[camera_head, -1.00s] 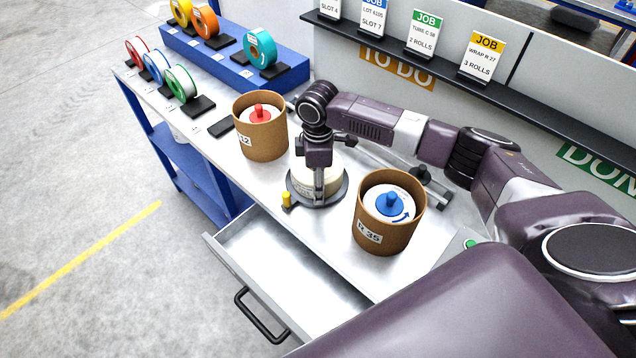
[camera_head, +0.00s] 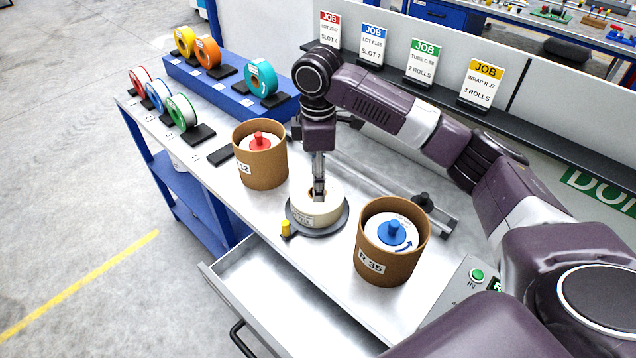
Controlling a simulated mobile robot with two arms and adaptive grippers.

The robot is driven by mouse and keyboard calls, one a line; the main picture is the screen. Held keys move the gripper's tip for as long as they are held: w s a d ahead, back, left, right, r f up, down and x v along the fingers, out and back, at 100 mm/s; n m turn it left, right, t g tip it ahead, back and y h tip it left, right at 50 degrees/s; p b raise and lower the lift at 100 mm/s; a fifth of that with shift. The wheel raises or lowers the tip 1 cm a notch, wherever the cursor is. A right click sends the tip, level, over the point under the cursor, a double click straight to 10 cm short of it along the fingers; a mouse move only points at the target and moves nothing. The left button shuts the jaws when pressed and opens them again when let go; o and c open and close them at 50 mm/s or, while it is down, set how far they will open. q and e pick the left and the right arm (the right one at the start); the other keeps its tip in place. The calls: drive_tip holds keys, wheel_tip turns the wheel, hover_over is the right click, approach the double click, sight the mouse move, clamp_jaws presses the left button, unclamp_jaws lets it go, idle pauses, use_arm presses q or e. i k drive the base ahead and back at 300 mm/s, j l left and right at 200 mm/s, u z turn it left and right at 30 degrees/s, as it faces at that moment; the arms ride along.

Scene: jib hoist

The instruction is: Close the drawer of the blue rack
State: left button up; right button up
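The drawer (camera_head: 285,290) of the blue rack (camera_head: 222,195) is pulled out, and its bare metal inside looks empty. Its black handle (camera_head: 240,340) is on the front, partly cut off by the bottom edge. My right gripper (camera_head: 319,190) points down over the middle of a cream roll (camera_head: 310,211) on the worktop, away from the drawer. I see its fingers nearly edge-on, so I cannot tell whether they are open or touching the roll. My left gripper is not in view.
The roll sits on a grey round plate (camera_head: 340,222) with a yellow peg (camera_head: 285,228). Brown tubs with a red knob (camera_head: 259,141) and a blue knob (camera_head: 391,232) stand on either side. Coloured spools line the far left. The floor left of the drawer is clear.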

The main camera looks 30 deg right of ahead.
sight(288, 313)
drive_tip(key=k+j, duration=0.45)
drive_tip(key=k, duration=0.15)
drive_tip(key=k+j, duration=0.4)
drive_tip(key=k, duration=0.2)
drive_tip(key=k+j, duration=0.45)
drive_tip(key=k, duration=0.15)
